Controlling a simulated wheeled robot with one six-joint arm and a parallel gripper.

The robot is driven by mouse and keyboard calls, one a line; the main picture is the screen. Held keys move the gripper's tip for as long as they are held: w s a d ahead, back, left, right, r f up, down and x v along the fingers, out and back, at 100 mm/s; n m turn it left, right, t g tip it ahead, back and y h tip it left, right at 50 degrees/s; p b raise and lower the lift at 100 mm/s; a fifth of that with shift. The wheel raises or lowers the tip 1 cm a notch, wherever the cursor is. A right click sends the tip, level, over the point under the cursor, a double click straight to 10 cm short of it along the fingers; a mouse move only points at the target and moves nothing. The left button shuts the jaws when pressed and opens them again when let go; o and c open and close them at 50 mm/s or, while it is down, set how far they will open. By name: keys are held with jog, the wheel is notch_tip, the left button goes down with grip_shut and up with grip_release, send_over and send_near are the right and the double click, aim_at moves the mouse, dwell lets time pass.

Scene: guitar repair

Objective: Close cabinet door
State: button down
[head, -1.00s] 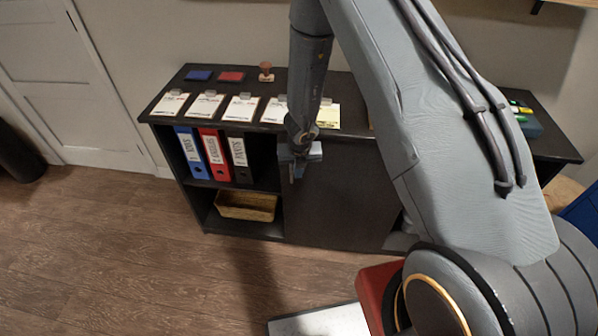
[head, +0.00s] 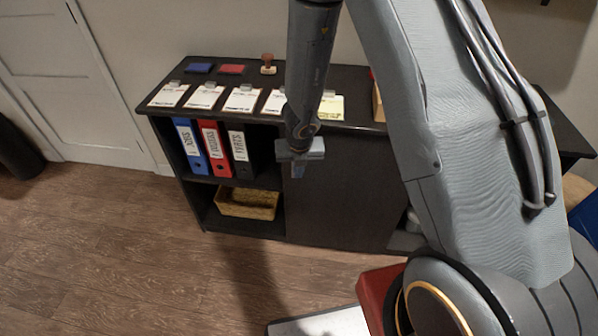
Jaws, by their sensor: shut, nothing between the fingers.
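The dark cabinet (head: 215,68) stands against the wall in the head view. Its dark door panel (head: 345,200) covers the middle section, to the right of the open shelves. My gripper (head: 298,172) is shut and empty, in front of the panel's upper left edge. I cannot tell whether it touches the panel. My arm hides much of the cabinet's right part, so the panel's right side is only partly seen.
Blue, red and black binders (head: 215,148) stand on the upper left shelf, with a wicker basket (head: 247,203) below. Paper pads (head: 204,97) and a stamp (head: 268,64) lie on top. A white door (head: 70,80) is at far left.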

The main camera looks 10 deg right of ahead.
jog(key=p+v, duration=0.6)
jog(key=v, duration=0.1)
jog(key=shift+a+r, duration=0.3)
jog(key=shift+r, duration=0.1)
